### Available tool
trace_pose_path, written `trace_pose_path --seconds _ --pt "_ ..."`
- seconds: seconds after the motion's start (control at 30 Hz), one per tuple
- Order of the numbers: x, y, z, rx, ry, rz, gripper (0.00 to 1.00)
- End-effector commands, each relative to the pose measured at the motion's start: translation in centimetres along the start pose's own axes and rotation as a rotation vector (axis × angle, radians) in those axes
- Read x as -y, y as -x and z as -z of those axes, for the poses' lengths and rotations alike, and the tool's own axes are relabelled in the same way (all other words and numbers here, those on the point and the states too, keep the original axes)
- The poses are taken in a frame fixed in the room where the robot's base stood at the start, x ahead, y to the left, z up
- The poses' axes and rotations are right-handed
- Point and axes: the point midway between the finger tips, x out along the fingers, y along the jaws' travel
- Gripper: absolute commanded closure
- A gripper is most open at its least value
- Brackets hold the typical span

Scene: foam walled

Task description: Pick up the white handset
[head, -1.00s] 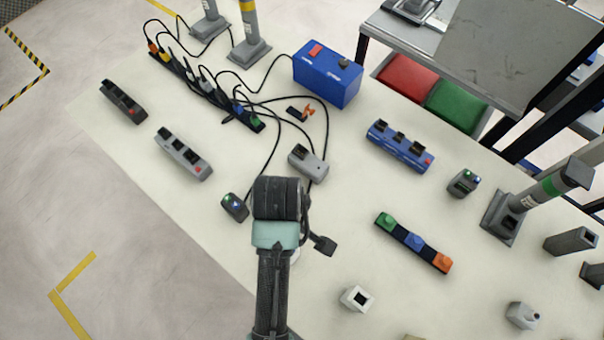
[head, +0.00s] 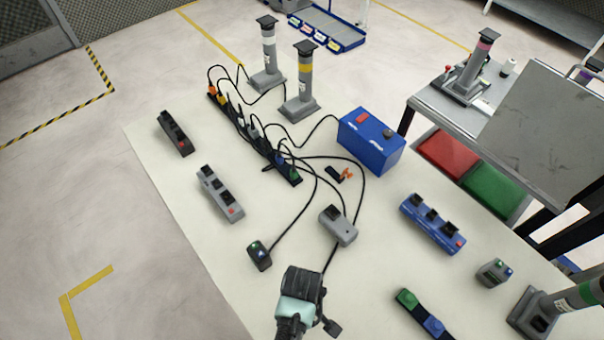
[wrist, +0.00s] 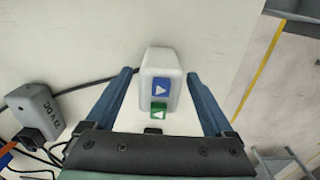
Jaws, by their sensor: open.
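The white handset (wrist: 160,60), with a blue and a green arrow button, lies on the pale tabletop in the wrist view. My gripper (wrist: 158,75) is open, with one blue finger on each side of the handset and a visible gap on both sides. The handset's near end is close to the dark gripper body. In the head view my arm's end (head: 302,285) hides the handset. I cannot tell how far above the table the fingertips are.
A dark cable (wrist: 95,82) runs from the handset's side towards a grey power box (wrist: 35,105), which also shows in the head view (head: 338,226). A dark handset (head: 259,255) lies left of my arm. A blue control bar (head: 432,223) lies to the right.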

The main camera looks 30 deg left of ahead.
Motion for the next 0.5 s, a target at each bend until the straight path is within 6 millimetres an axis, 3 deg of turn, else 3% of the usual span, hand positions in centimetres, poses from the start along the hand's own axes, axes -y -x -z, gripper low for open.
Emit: trace_pose_path --seconds 0.33,0.37,0.5 --pt "-0.03 -0.99 0.01 -0.001 -0.001 -0.001 0.12" --pt "-0.03 -0.99 0.01 -0.001 -0.001 -0.001 0.14" --pt "-0.02 -0.98 0.00 -0.001 -0.001 -0.001 0.40"
